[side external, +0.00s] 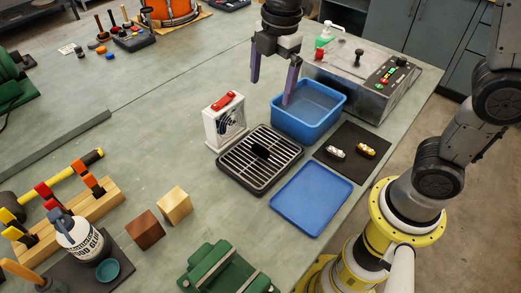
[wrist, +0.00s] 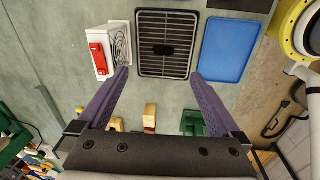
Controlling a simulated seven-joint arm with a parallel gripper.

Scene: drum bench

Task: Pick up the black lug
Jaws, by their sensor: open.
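The black lug (side external: 261,152) is a small dark piece lying on the metal grate of a black-rimmed rack (side external: 240,179). In the wrist view the lug (wrist: 163,50) shows near the middle of the rack (wrist: 142,69), ahead of my fingertips. My gripper (side external: 271,90) is open and empty, with two purple fingers. It hangs above and behind the rack, near the blue bin. In the wrist view my gripper (wrist: 160,73) has its fingers wide apart, one toward each side of the rack.
A white fan box with a red handle (side external: 226,120) stands left of the rack. A deep blue bin (side external: 308,125) is behind it, and a flat blue tray (side external: 312,200) is in front. A black mat (side external: 340,165) holds two small metallic pieces. Wooden blocks (side external: 174,205) stand left.

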